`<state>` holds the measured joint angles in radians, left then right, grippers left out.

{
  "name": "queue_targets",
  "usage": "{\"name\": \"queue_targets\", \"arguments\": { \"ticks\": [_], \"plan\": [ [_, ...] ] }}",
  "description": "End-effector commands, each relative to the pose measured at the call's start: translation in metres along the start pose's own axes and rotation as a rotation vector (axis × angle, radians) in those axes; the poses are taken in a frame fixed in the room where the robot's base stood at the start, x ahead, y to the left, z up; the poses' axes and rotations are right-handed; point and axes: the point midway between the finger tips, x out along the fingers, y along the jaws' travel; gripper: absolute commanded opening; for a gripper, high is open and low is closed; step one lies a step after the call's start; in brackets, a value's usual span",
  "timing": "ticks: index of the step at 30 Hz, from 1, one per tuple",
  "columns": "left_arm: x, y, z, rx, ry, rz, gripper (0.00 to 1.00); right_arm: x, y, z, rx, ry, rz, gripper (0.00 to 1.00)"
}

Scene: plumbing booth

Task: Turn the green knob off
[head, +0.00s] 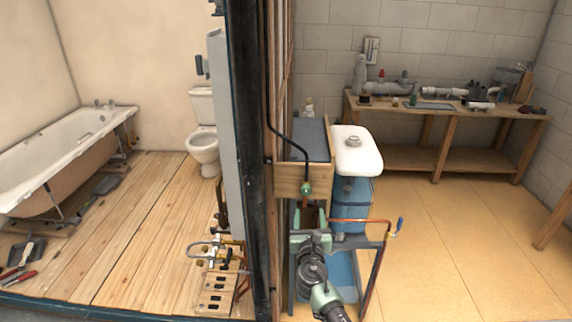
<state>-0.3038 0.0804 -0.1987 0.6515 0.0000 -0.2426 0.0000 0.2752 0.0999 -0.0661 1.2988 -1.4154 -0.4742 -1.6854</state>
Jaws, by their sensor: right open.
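The green knob (306,188) is a small round piece on the front of a wooden box (288,181), just below the end of a black pipe. My right gripper (310,216) is open, comes up from the bottom of the head view and is just below the knob. The jaws look empty, and I see a small gap between them and the knob. Whether the knob is on or off cannot be told from here. My left gripper is not in view.
A dark wall edge (252,150) stands left of my right arm. A copper pipe (355,221) with a blue-handled valve (398,226) runs close on the right. Behind are a blue container (352,198) and a white tank (357,150). The floor at right is clear.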

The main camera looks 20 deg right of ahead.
Motion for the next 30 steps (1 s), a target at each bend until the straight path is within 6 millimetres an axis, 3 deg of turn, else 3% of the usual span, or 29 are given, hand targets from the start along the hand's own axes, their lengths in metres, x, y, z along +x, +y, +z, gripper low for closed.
{"name": "queue_targets", "arguments": {
  "ticks": [1, 3, 18, 30],
  "plan": [
    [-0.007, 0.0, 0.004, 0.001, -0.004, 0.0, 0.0, 0.003, 0.001, 0.012, -0.04, -0.01, 0.006, 0.54],
    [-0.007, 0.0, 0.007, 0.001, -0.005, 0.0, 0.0, 0.007, 0.003, 0.017, -0.074, -0.02, 0.01, 0.54],
    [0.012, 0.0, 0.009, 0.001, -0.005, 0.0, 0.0, 0.075, 0.004, 0.016, -0.081, -0.023, 0.01, 0.54],
    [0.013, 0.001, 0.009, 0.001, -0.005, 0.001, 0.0, 0.084, 0.004, 0.017, -0.079, -0.022, 0.011, 0.54]
  ]
}}
